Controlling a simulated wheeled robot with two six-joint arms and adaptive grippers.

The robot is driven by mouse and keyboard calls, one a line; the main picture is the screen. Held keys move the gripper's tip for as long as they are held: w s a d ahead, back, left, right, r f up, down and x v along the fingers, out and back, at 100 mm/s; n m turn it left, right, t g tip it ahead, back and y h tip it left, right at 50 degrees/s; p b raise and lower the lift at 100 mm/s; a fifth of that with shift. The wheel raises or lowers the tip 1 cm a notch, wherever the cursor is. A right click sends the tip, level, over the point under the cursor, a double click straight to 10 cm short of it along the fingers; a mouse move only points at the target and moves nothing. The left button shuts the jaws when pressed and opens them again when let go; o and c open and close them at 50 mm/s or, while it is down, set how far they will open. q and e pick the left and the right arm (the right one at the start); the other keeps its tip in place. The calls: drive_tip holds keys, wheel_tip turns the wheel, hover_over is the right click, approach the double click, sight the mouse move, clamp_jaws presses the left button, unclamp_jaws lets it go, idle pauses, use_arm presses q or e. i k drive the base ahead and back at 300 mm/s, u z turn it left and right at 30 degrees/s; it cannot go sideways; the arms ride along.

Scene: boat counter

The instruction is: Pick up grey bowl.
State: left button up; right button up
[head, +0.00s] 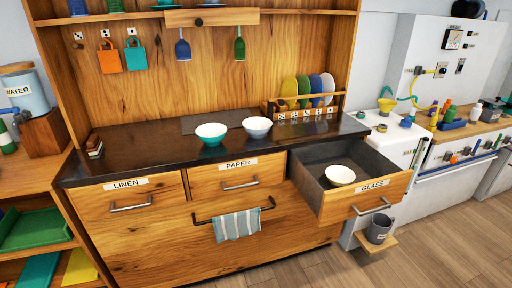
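A grey-blue bowl (257,127) stands upright on the dark countertop, near the middle. A teal bowl (211,134) with a white inside stands just to its left, with a small gap or nearly touching; I cannot tell which. A cream bowl (340,175) sits inside the open drawer labelled GLASS (375,190). Neither of my grippers shows in the head view.
The GLASS drawer sticks out at the right front of the counter (130,150). LINEN (130,200) and PAPER (235,178) drawers are shut. A rack of coloured plates (289,90) stands behind right. A striped towel (237,225) hangs in front. The counter's left part is mostly clear.

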sight(257, 127)
drive_tip(key=u, duration=0.4)
drive_tip(key=k, duration=0.2)
drive_tip(key=z, duration=1.8)
drive_tip(key=i, duration=1.8)
drive_tip(key=u, duration=0.6)
